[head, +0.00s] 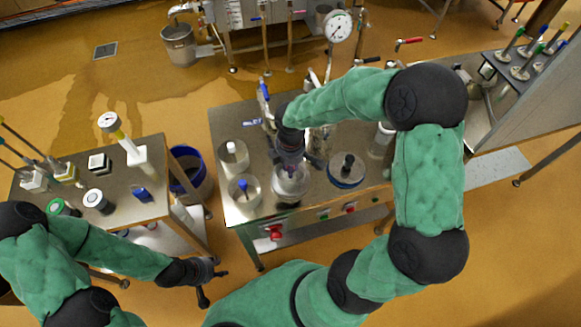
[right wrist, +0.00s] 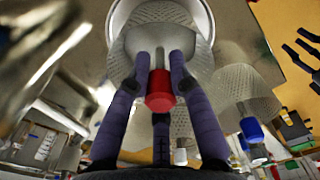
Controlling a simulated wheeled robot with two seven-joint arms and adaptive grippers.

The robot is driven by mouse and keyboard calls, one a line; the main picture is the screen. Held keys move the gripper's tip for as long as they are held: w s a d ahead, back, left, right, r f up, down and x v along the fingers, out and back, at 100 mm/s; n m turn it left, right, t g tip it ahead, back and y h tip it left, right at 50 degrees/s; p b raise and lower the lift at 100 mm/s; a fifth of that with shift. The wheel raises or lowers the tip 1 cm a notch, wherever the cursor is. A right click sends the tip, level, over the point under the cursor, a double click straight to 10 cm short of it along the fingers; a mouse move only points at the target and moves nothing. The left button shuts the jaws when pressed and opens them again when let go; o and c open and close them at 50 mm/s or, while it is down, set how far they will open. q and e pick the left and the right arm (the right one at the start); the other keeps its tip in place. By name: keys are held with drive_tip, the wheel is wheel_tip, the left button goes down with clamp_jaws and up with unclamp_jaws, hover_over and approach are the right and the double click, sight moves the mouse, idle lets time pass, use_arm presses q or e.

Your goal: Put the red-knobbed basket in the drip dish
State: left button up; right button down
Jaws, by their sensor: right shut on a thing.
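My right gripper (head: 290,160) is shut on the red knob (right wrist: 160,88) of a pale mesh basket (right wrist: 185,50), with fingers around the knob in the right wrist view. In the head view the held basket (head: 291,183) hangs below the gripper at the table's middle, and its knob is hidden. A pale round rim (right wrist: 118,22) shows behind the basket in the right wrist view; I cannot tell whether it is the drip dish or whether they touch. My left gripper (head: 213,284) is open and empty, off the table's front left.
On the steel table (head: 235,115), a white-knobbed basket (head: 233,160) and a blue-knobbed basket (head: 240,194) stand left of the held one. A black-knobbed round piece (head: 347,168) with a blue rim stands right. A smaller table (head: 125,205) is at left, with a blue bin (head: 188,158) between.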

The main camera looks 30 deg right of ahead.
drive_tip(key=shift+f, duration=0.1)
drive_tip(key=c, duration=1.1)
unclamp_jaws()
drive_tip(key=shift+c, duration=0.2)
drive_tip(key=shift+r, duration=0.3)
wheel_tip(320, 180, up, 12)
drive_tip(key=p, duration=0.3)
drive_tip(key=shift+f, duration=0.1)
